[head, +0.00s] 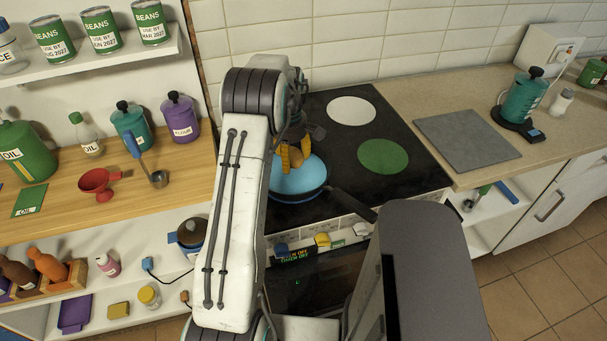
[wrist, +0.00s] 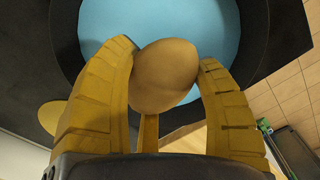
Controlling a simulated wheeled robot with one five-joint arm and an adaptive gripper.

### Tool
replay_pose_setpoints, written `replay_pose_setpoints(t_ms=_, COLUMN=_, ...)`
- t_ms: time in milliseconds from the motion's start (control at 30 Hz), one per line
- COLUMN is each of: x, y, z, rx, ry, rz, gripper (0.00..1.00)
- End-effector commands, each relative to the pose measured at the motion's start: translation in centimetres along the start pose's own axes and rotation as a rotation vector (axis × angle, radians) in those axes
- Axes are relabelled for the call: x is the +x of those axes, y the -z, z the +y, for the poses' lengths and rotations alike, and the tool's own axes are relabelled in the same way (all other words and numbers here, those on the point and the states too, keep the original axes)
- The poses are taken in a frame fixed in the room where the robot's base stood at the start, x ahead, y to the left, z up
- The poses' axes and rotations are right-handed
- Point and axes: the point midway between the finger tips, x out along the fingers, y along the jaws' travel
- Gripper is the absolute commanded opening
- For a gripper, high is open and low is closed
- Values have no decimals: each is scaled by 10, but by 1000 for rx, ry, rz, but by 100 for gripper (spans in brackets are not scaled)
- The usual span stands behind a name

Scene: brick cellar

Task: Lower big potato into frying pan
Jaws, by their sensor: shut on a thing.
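The big potato (wrist: 166,76) is tan and smooth, held between the yellow fingers of my gripper (wrist: 165,85) in the wrist view. In the head view my gripper (head: 296,157) is above the frying pan, with a little of the potato (head: 299,146) showing between the fingers. The frying pan (head: 300,178) has a light blue inside, a dark rim and a dark handle, and sits on the black cooktop. In the wrist view the blue pan floor (wrist: 205,25) lies behind the potato. I cannot tell whether the potato touches it.
The cooktop also has a white disc (head: 351,110) and a green disc (head: 383,156), both bare. A grey board (head: 466,139) lies on the right counter.

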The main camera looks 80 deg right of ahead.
Motion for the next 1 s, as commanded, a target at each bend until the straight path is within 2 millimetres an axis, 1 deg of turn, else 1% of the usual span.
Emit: replay_pose_setpoints(t_ms=1000, x=14, y=0, z=0, rx=0, ry=-1, rz=0, gripper=22)
